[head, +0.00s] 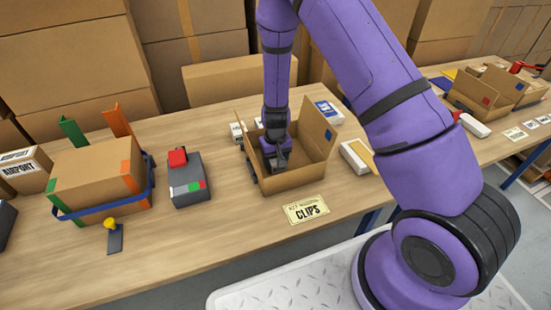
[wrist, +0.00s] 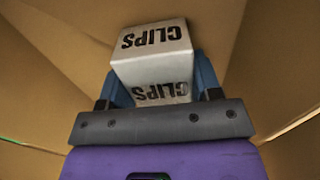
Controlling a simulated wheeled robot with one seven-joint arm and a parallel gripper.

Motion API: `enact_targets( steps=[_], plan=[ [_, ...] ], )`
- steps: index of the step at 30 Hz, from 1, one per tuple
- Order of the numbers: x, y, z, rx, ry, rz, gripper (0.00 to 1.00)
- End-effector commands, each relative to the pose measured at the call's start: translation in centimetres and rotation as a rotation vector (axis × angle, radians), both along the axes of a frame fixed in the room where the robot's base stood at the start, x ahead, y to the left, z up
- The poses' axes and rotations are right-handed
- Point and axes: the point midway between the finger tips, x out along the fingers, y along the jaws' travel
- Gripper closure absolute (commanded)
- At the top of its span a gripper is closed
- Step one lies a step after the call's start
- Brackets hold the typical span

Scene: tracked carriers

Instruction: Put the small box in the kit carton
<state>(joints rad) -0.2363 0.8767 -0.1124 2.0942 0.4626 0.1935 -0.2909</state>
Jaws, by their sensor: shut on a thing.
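The kit carton (head: 296,180) is an open brown cardboard box near the middle of the table in the head view, its flap standing up at the right. A card reading CLIPS (head: 306,209) lies in front of it. My gripper (head: 276,160) reaches down inside the carton. In the wrist view my gripper (wrist: 158,92) is shut on a small white box (wrist: 155,45) marked CLIPS, with a blue finger at each side. Brown cardboard walls surround it there. The small box is hidden in the head view, and I cannot tell whether it touches the carton floor.
A grey device with a red top (head: 187,180) stands left of the carton, and a larger strapped carton (head: 96,180) farther left. White boxes stand behind and right of the kit carton. Another open carton (head: 487,90) is far right.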

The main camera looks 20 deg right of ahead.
Motion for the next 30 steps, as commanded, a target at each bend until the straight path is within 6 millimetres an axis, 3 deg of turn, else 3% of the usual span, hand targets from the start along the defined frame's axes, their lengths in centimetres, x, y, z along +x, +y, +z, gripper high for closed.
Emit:
enact_targets(
  steps=[2, 3, 6, 19, 30],
  plan=[
    [0.0, 0.0, -0.2, 0.000, 0.000, 0.000, 0.69],
    [0.0, 0.0, -0.3, 0.000, 0.000, 0.000, 0.39],
    [0.0, 0.0, -0.2, 0.000, 0.000, 0.000, 0.16],
    [0.1, 0.0, 0.8, 0.000, -0.002, 0.000, 0.16],
    [0.1, 0.1, 7.4, 0.000, -0.005, 0.002, 0.16]
  ],
)
